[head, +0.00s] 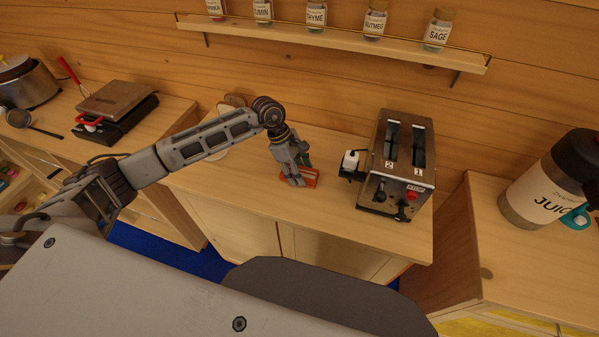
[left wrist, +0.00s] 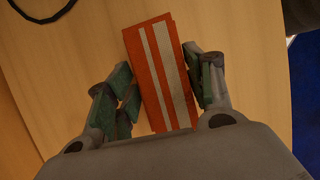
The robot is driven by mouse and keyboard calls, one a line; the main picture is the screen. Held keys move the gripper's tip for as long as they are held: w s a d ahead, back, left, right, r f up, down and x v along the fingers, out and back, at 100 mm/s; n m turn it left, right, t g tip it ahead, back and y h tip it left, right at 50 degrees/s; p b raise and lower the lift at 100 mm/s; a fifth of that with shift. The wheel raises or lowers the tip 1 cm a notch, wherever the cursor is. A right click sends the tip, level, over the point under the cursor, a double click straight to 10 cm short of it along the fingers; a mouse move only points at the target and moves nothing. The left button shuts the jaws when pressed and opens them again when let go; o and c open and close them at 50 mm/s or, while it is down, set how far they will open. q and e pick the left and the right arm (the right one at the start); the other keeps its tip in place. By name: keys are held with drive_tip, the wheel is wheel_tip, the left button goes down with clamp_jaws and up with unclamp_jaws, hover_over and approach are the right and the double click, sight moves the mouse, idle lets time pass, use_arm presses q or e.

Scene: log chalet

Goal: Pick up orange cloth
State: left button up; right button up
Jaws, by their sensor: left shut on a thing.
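The orange cloth (head: 312,173) lies on the wooden counter (head: 350,225), to the left of the toaster. In the left wrist view the cloth (left wrist: 155,62) is a flat orange rectangle with pale stripes along its length. My left gripper (head: 297,178) reaches down to it from above. In the left wrist view the left gripper's fingers (left wrist: 165,95) are on both sides of the cloth, shut on it. The cloth's near end is hidden behind the gripper body. I cannot tell whether it is clear of the counter. My right gripper is out of view.
A metal toaster (head: 402,160) stands close on the right of the cloth. A spice shelf (head: 330,38) hangs on the wall above. A waffle iron (head: 115,108) and a pot (head: 28,84) are at the left. A juice jug (head: 540,195) stands at the right. The counter's front is clear.

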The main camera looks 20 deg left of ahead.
sight(300, 170)
use_arm(q)
wheel_tip(300, 170, up, 9)
drive_tip(key=shift+b, duration=0.85)
drive_tip(key=shift+r, duration=0.25)
drive_tip(key=shift+o, duration=1.2)
drive_tip(key=c, duration=0.3)
drive_tip(key=shift+c, duration=0.2)
